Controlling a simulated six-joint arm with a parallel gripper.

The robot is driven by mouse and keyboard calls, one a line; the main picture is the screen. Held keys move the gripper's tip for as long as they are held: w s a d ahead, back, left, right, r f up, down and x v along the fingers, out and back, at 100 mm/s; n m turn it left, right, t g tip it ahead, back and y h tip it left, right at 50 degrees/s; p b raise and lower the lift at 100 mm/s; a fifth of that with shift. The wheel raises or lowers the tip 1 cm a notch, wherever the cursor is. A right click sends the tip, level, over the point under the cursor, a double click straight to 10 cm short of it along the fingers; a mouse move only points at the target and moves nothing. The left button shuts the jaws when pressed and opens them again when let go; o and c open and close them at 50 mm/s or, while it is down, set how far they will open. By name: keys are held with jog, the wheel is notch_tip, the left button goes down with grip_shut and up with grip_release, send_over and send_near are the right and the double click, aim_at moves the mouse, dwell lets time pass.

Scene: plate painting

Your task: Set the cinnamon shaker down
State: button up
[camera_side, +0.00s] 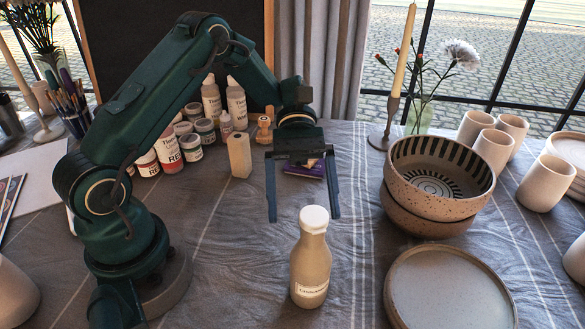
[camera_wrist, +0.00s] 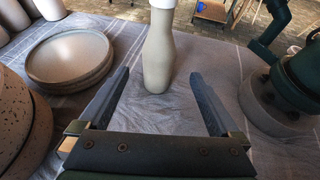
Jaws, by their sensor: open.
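The cinnamon shaker (camera_side: 311,262) is a bottle with a beige body, a white cap and a label. It stands upright on the cloth-covered table, left of the flat plates. It also shows in the wrist view (camera_wrist: 157,55), beyond the fingertips and roughly centred between them. My gripper (camera_side: 305,220) is open and empty, behind the shaker in the side view, with its two blue fingers spread wide. In the wrist view my gripper (camera_wrist: 160,85) has clear space between its fingers, and the bottle's base rests on the cloth.
Flat plates (camera_side: 452,290) lie right of the shaker. Stacked speckled bowls (camera_side: 437,210) stand behind them. A candle holder (camera_side: 384,135), several cups (camera_side: 547,182) and paint jars (camera_side: 168,150) stand farther back. The cloth (camera_side: 235,270) left of the shaker is clear.

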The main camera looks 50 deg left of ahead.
jog(key=s+a+r+m+t+y, duration=0.5)
jog(key=s+r+m+t+y, duration=0.2)
jog(key=m+t+y, duration=0.4)
jog(key=shift+s+a+t, duration=0.25)
jog(key=shift+s+t, duration=0.35)
jog(key=shift+t, duration=0.2)
